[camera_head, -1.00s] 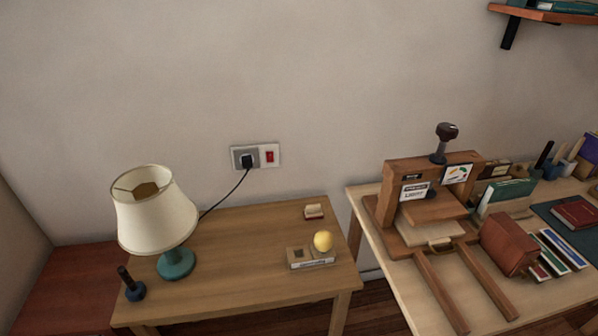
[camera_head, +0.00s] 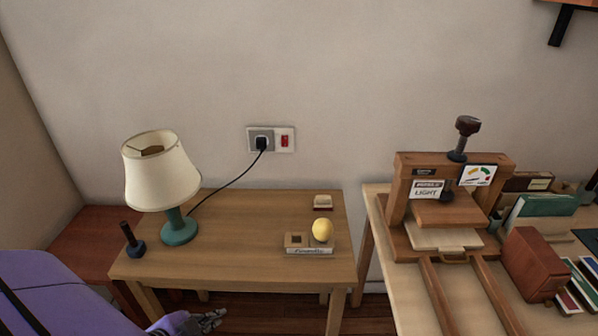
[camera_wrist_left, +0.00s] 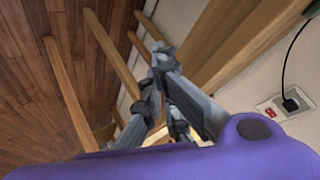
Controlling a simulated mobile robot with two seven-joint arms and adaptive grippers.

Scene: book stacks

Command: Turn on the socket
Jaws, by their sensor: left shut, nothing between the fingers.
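The socket (camera_head: 261,140) is a grey and white plate on the wall above the small table, with a black plug in its left half and a red switch (camera_head: 285,140) in its right half. The socket also shows in the left wrist view (camera_wrist_left: 273,107), at the right edge. The plug's black cord runs down to the table lamp (camera_head: 160,172). My left gripper (camera_head: 218,318) is at the bottom of the head view, low in front of the small table and well apart from the socket. Its grey fingers (camera_wrist_left: 160,52) are shut and empty. My right gripper is out of view.
The small wooden table (camera_head: 240,255) carries the lamp, a dark-handled stamp (camera_head: 133,241), a yellow ball (camera_head: 322,230) on a small block and a little box (camera_head: 323,202). A workbench (camera_head: 395,290) with a wooden press (camera_head: 440,205) and books stands on the right. The wall around the socket is clear.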

